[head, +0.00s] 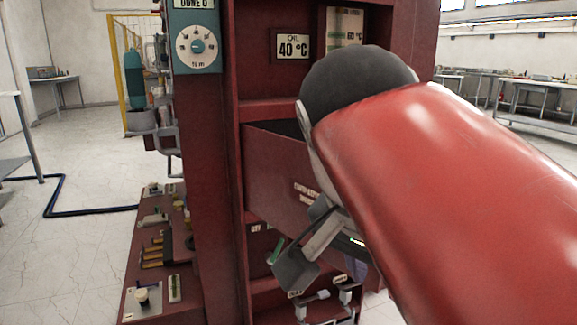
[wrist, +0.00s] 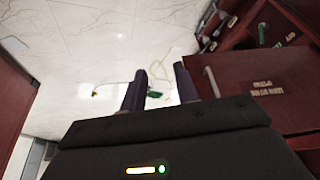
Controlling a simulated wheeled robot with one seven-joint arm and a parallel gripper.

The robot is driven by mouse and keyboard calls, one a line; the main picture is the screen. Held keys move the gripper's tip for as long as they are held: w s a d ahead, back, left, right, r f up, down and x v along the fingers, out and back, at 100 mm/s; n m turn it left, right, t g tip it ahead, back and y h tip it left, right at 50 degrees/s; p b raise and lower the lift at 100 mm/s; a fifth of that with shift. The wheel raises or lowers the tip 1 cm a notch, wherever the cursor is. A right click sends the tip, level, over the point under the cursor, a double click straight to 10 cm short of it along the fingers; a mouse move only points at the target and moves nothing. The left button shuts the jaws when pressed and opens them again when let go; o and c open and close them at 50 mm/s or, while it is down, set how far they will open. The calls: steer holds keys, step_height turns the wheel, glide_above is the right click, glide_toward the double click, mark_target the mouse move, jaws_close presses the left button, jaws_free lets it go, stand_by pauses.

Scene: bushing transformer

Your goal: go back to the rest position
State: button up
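My gripper (wrist: 160,82) shows in the wrist view with two dark purple fingers spread apart. Nothing is held between them; a small green item (wrist: 153,93) seen in the gap appears to lie beyond, over the pale floor. In the head view my red arm covers the right half, and only part of the gripper shows low beside the cabinet. A dark red drawer (head: 275,165) stands pulled out there. In the wrist view a labelled red panel (wrist: 275,85) with a grey handle (wrist: 212,82) is right of the fingers, apart from them.
The red cabinet (head: 215,130) carries a dial (head: 196,46) and an oil gauge reading 40 °C (head: 293,45). A low red panel (head: 160,250) with knobs and fittings juts out at lower left. A dark blue pipe (head: 90,212) crosses the floor. Open floor (head: 60,270) lies left.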

steer(key=d+f+n+t+y, duration=0.1)
steer(key=f+n, duration=0.3)
steer(key=f, duration=0.6)
steer(key=d+f+n+t+y, duration=0.1)
steer(key=d+f+n, duration=0.3)
steer(key=f, duration=0.6)
steer(key=shift+d+y, duration=0.35)
steer(key=shift+y, duration=0.15)
stand_by(0.3)
